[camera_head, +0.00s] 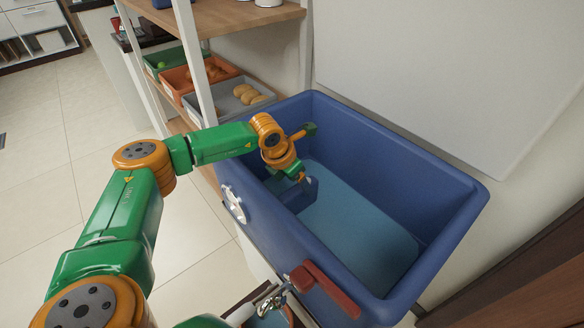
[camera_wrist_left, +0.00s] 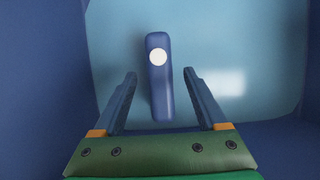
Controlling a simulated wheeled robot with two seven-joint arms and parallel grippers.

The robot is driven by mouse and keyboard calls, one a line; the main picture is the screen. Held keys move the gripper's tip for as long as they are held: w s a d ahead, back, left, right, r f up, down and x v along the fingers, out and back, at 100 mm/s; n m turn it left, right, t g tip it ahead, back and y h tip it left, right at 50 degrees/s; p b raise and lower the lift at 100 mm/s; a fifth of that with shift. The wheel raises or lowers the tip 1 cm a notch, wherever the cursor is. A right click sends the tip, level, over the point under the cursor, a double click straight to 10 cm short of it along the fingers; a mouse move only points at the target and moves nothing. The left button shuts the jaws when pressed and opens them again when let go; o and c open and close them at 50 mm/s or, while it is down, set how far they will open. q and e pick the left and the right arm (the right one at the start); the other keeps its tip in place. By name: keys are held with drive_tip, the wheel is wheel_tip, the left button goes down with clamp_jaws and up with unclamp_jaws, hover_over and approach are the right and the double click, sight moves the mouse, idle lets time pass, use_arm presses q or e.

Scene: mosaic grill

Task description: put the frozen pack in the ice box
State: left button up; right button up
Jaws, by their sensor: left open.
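The ice box (camera_head: 450,215) is a large open blue tub with a light blue floor. My left gripper (camera_wrist_left: 160,76) reaches down inside it, near its left wall. The frozen pack (camera_wrist_left: 158,95) is a narrow dark blue block with a white round spot. In the head view the pack (camera_head: 306,192) shows in the box's left part, partly hidden by my gripper. In the wrist view the left fingers are spread on either side of the pack, with gaps visible. Whether the pack rests fully on the floor is hard to tell. My right gripper is not in view.
A red handle (camera_head: 325,286) sits at the box's front rim. A wooden shelf (camera_head: 225,15) behind holds a green tray (camera_head: 178,62), an orange tray (camera_head: 180,82) and a grey tray (camera_head: 215,103) with food. The box's right half is empty.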

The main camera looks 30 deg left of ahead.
use_arm(q)
drive_tip(key=v, duration=0.8)
drive_tip(key=shift+r+p, duration=0.2)
drive_tip(key=shift+p, duration=0.15)
